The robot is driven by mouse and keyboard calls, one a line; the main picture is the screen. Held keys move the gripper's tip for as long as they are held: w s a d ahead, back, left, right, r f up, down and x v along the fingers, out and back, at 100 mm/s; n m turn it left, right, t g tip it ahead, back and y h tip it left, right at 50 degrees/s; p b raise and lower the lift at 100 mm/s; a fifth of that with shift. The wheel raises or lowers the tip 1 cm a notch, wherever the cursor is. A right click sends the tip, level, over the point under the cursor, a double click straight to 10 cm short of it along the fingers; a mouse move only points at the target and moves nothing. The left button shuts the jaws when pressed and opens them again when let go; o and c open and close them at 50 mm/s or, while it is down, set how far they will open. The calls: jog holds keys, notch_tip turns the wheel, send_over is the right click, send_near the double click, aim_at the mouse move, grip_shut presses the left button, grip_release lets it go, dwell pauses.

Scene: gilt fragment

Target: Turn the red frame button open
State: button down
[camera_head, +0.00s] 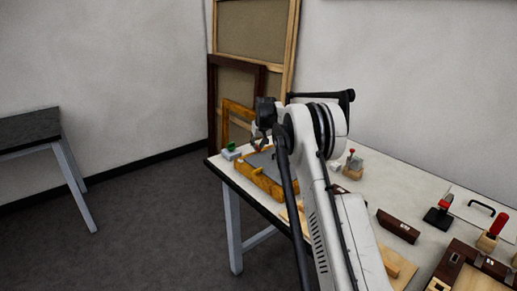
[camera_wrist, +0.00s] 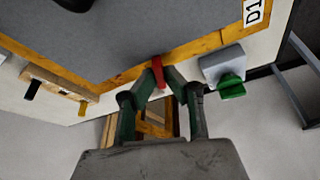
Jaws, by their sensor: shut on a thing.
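The gilt frame (camera_head: 247,176) lies flat on the table with a grey panel inside it. In the wrist view its gold edge (camera_wrist: 205,43) crosses the picture, with a white label reading "D1" at the upper right. The red button (camera_wrist: 157,71) is a small bar at that edge, set across it. My gripper (camera_wrist: 157,78) has its fingertips closed on the red button from both sides. In the head view my gripper (camera_head: 259,136) is over the far part of the frame, and the red button is hidden there.
A green knob (camera_wrist: 231,86) on a grey block (camera_wrist: 222,64) stands close right of my gripper in the wrist view. A wooden rack (camera_wrist: 58,84) with black and yellow pegs is to the left. Red-handled tools and a brown block (camera_head: 398,226) lie along the table's right.

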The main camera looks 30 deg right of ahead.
jog(key=m+h+b, duration=0.1)
jog(key=m, duration=0.2)
jog(key=shift+a+m, duration=0.15)
jog(key=shift+m, duration=0.25)
jog(key=m+g+h, duration=0.1)
jog(key=m, duration=0.2)
jog(key=shift+w+a+m+h, duration=0.1)
jog(key=shift+m+h, duration=0.2)
jog(key=m+g, duration=0.1)
jog(key=m, duration=0.2)
jog(key=shift+m+g+h, duration=0.3)
jog(key=shift+w+m+g+h+p, duration=0.1)
jog(key=shift+m+g+h+p, duration=0.3)
jog(key=shift+m, duration=1.1)
jog(key=c, duration=1.8)
grip_release()
jog(key=v, duration=1.2)
jog(key=shift+w, duration=0.15)
